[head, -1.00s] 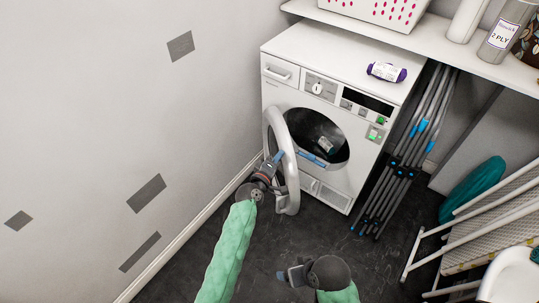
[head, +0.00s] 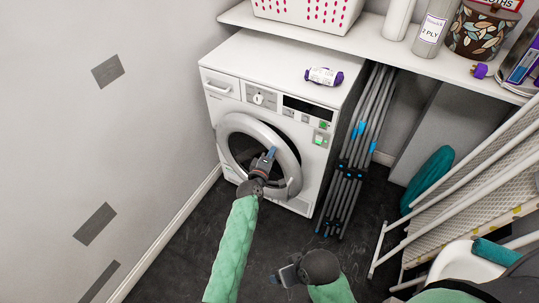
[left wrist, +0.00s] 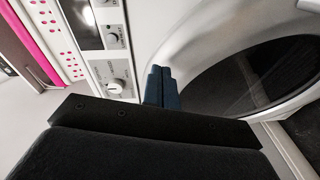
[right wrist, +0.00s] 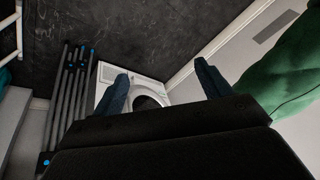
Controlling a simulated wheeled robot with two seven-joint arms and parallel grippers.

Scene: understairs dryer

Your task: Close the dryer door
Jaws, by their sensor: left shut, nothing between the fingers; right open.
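The white dryer (head: 268,100) stands against the wall under a shelf. Its round door (head: 229,122), with a white ring and dark glass, lies over the front opening, at or very near flush; I cannot tell whether it is latched. My left gripper (head: 269,153) is shut and empty, in front of the door's right part. In the left wrist view its closed blue fingertips (left wrist: 162,88) are at the door's ring (left wrist: 205,45); contact is unclear. My right gripper (head: 279,277) is open and empty, low over the floor, away from the dryer. The right wrist view shows its parted fingers (right wrist: 163,88).
Folded grey poles (head: 352,150) lean right of the dryer. A folded white rack (head: 470,200) and a teal round item (head: 428,178) stand farther right. A purple-and-white packet (head: 325,76) lies on the dryer top. Dark floor (head: 190,262) is clear in front.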

